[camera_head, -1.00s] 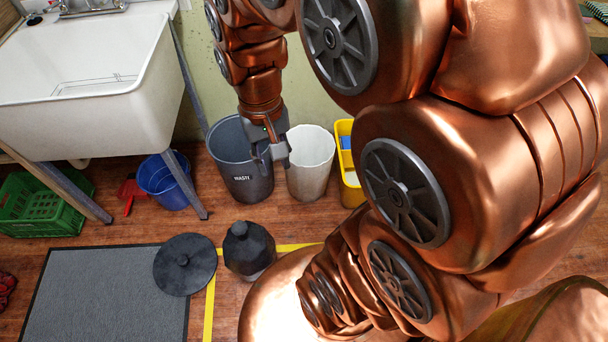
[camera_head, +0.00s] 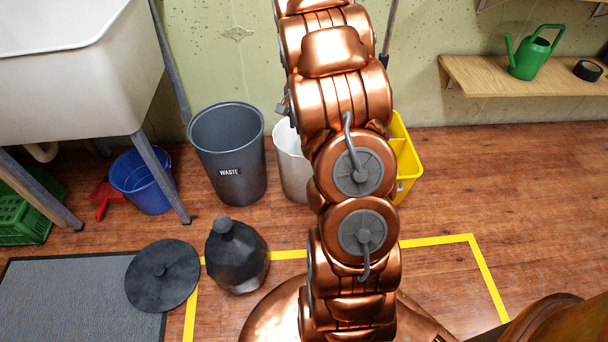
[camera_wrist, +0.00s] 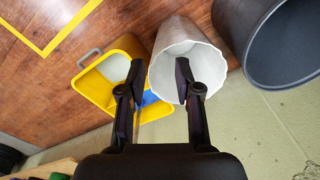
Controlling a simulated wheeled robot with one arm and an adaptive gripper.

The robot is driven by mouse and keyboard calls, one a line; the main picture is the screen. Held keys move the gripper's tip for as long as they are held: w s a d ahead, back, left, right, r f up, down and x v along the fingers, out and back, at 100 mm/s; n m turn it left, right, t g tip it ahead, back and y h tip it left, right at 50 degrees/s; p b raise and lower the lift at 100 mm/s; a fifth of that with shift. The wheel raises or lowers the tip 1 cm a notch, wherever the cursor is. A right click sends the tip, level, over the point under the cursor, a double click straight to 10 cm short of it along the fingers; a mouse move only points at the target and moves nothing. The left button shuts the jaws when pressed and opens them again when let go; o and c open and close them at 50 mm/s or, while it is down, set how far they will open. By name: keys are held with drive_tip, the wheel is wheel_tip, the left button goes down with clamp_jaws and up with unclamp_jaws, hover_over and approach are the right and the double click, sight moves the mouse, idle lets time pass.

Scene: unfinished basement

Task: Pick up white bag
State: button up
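The white bag (camera_head: 292,162) looks like an open-topped, bin-shaped vessel with a wavy rim. It stands upright on the wood floor, right of the grey waste bin, partly hidden behind my arm in the head view. In the wrist view the white bag (camera_wrist: 188,52) shows its open mouth just beyond the fingers. My gripper (camera_wrist: 160,68) is open, its two fingers spread apart with nothing gripped. The right finger overlaps the bag's rim in the picture; contact cannot be told. In the head view my arm hides most of the gripper.
The grey waste bin (camera_head: 229,150) stands close left of the bag. A yellow bucket (camera_head: 403,158) stands close to its right. The wall is close behind. A black bottle-like container (camera_head: 237,262) and round dark lid (camera_head: 162,275) are in front. Floor at right is clear.

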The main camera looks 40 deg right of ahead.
drive_tip(key=shift+w+d+f+m+t+b, duration=0.15)
drive_tip(key=shift+w+d+f+m+b, duration=0.4)
drive_tip(key=shift+d+f+b, duration=3)
drive_tip(key=shift+w+d+f+m+t+b, duration=0.15)
drive_tip(key=shift+d+f+m+b, duration=0.65)
drive_tip(key=shift+f, duration=5.6)
drive_tip(key=shift+w+d+f+m+t+b, duration=0.1)
drive_tip(key=shift+w+d+f+m+b, duration=0.5)
drive_tip(key=shift+d+f+b, duration=2.95)
drive_tip(key=a+f+p, duration=0.2)
drive_tip(key=p, duration=0.1)
drive_tip(key=shift+s+a+f, duration=0.15)
drive_tip(key=shift+a+f, duration=0.1)
drive_tip(key=shift+f, duration=0.1)
drive_tip(key=shift+c, duration=0.2)
clamp_jaws()
